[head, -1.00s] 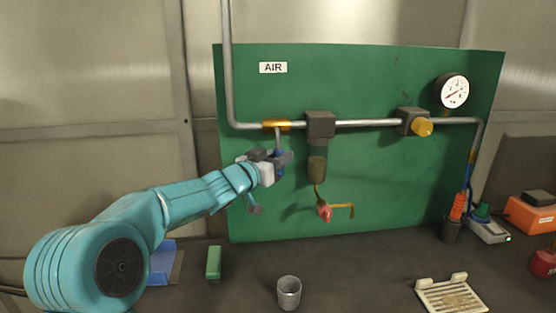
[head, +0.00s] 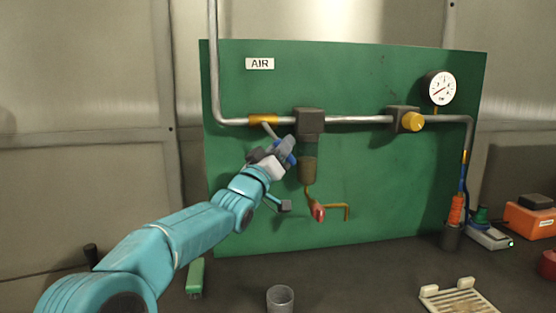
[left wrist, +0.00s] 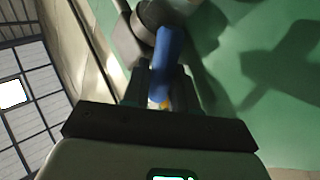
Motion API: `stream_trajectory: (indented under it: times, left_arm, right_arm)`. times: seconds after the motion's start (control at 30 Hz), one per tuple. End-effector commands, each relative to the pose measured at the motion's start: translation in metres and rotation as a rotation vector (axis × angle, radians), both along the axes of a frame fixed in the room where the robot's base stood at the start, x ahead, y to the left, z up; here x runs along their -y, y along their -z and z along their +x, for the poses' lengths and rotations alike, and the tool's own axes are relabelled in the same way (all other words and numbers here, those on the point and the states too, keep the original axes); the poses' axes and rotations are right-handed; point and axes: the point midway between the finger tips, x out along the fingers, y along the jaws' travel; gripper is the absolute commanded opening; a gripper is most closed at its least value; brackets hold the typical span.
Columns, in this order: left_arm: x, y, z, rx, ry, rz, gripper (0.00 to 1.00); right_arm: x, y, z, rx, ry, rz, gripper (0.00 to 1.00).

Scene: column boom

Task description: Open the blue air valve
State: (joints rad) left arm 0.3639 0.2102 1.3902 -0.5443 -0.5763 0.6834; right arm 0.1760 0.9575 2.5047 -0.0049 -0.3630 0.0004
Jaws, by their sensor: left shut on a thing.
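The blue air valve's handle (head: 291,158) shows in the head view as a small blue patch between the fingers of my left gripper (head: 284,150). Its grey lever slants down and right from the brass valve body (head: 262,119) on the pipe. In the left wrist view the blue handle (left wrist: 169,62) runs down between my fingers, and my left gripper (left wrist: 160,92) is shut on it. Part of the handle is hidden by the fingers. My right gripper is in neither view.
A dark filter block (head: 309,121) with a bowl sits just right of my gripper. A red-handled drain valve (head: 318,212) hangs below it. A yellow knob (head: 412,121) and a gauge (head: 441,88) are farther right. A grey cup (head: 280,299) stands on the bench.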

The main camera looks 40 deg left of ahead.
Motion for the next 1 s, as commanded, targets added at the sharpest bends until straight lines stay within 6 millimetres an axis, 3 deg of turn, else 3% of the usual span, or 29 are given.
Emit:
stream_trajectory:
  times: [0.47,0.5,0.57,0.87,1.0]
  left_arm:
    - [0.001,0.000,0.002,0.011,0.001,-0.013,0.00]
    - [0.001,0.000,0.002,0.011,0.001,-0.013,0.31]
    - [0.001,0.000,0.002,0.011,0.001,-0.013,0.46]
    - [0.001,0.000,0.000,0.013,0.000,-0.011,0.46]
    - [0.003,0.007,-0.013,0.014,0.000,-0.013,0.46]
  right_arm:
    - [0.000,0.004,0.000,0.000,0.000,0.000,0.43]
    - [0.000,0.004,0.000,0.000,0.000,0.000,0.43]
    - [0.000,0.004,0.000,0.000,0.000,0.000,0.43]
    - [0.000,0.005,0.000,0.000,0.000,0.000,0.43]
    - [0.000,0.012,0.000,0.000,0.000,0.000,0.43]
